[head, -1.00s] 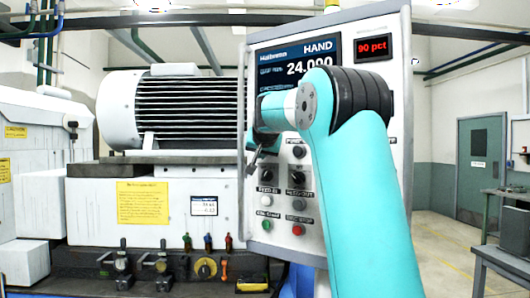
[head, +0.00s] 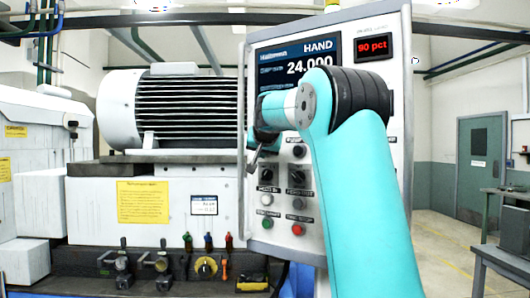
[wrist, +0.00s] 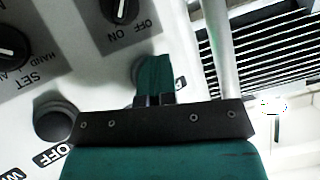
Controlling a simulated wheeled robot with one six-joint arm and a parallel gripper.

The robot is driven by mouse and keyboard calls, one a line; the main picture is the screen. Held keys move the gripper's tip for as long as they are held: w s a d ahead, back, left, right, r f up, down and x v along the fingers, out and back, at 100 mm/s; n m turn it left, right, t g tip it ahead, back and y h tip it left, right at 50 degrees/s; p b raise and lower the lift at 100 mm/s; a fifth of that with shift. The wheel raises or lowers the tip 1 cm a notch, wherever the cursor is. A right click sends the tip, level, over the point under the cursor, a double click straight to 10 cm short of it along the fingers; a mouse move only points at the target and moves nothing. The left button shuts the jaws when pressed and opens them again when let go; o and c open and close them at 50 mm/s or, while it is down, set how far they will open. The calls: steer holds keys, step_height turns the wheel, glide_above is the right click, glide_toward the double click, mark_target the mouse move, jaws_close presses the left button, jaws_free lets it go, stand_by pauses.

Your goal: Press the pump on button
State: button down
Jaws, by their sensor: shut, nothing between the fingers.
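The control panel (head: 365,155) stands upright in the middle of the head view. My gripper (head: 254,162) is at its left edge, partly hidden by my wrist. In the wrist view, my gripper (wrist: 155,82) is shut and empty, with green fingertips close to the panel face. A grey round button (wrist: 138,72) shows only as an edge beside and behind the fingertips. Its label is hidden, so I cannot confirm that it is pump on. Contact cannot be told. Another dark round button (wrist: 54,118) sits to the left, near an OFF label (wrist: 55,156).
Rotary knobs (wrist: 120,8) and (wrist: 10,45) are close to the fingers in the wrist view. A pale vertical bar (wrist: 217,60) runs beside the panel edge. In the head view, green (head: 267,225) and red (head: 298,230) buttons sit lower, and a motor (head: 185,110) stands left.

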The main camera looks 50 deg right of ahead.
steer(key=shift+s+a+b, duration=0.15)
steer(key=shift+a+b, duration=0.15)
steer(key=shift+a, duration=0.4)
steer(key=shift+s+a+b, duration=0.15)
steer(key=shift+a+b, duration=0.3)
steer(key=shift+a, duration=0.8)
steer(key=shift+s+a+b, duration=0.15)
steer(key=shift+a+b, duration=0.3)
steer(key=shift+a, duration=0.8)
